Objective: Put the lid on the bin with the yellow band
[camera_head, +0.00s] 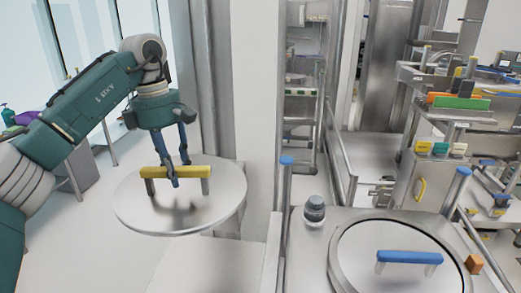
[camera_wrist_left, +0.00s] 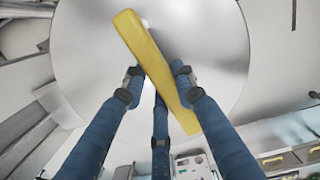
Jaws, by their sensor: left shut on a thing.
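A round steel lid (camera_head: 140,215) with a yellow bar handle (camera_head: 203,171) is at the left in the head view. My left gripper (camera_head: 176,176) is shut on the yellow handle from above. In the left wrist view my gripper's blue fingers (camera_wrist_left: 158,82) sit around the middle of the yellow handle (camera_wrist_left: 140,37), with the lid (camera_wrist_left: 82,45) behind it. The lid looks near level. What is directly under it is mostly hidden, and I cannot tell whether it touches anything. I cannot make out a bin with a yellow band. My right gripper is not in view.
A round lid with a blue handle (camera_head: 408,257) sits at the lower right in a steel surface. Blue-capped posts (camera_head: 286,162), a small dark-topped jar (camera_head: 314,209) and an orange block (camera_head: 474,264) are around it. A steel column (camera_head: 206,80) stands behind my left gripper.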

